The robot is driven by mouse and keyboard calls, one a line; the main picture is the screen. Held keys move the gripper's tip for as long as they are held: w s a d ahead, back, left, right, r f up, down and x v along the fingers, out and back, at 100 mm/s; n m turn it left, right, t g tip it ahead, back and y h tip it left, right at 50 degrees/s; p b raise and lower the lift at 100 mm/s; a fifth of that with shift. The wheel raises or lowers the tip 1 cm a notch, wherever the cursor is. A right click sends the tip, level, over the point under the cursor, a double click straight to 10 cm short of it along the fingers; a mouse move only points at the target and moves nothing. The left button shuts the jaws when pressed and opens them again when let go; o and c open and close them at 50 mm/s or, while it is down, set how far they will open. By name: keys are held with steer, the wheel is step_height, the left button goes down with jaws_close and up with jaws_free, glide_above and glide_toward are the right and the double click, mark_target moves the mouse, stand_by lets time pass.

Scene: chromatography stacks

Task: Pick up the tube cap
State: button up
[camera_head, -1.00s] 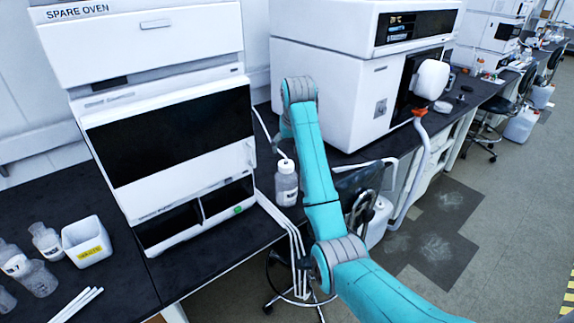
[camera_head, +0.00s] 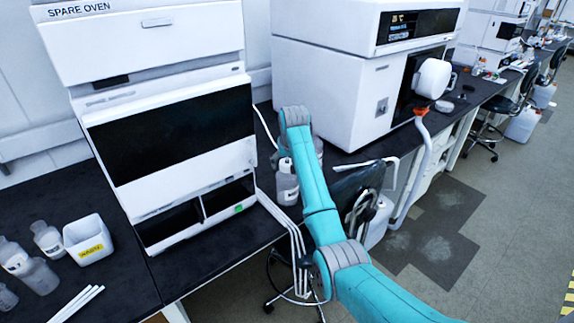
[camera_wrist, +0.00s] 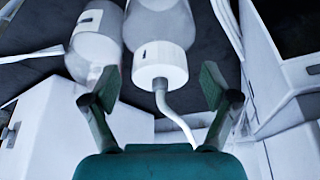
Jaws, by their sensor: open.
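The tube cap (camera_wrist: 160,68) is white, with a pale bent tube running from it, and sits on a clear bottle (camera_wrist: 160,25) in the wrist view. My gripper (camera_wrist: 160,88) is open, with one green-padded fingertip to each side of the cap. No contact between pads and cap is visible. A second bottle (camera_wrist: 97,40) with a label stands to the left, close to the left finger. In the head view, a bottle (camera_head: 286,186) with a white top stands beside my teal arm. My gripper is mostly hidden behind the arm there.
The spare oven (camera_head: 170,130) stands left of my arm and a large white instrument (camera_head: 335,90) stands behind it. White tubes (camera_head: 290,225) hang over the bench edge. A white tub (camera_head: 88,242) and several bottles stand at the far left.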

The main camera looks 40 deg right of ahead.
steer(key=c, duration=1.3)
steer(key=shift+r, duration=0.1)
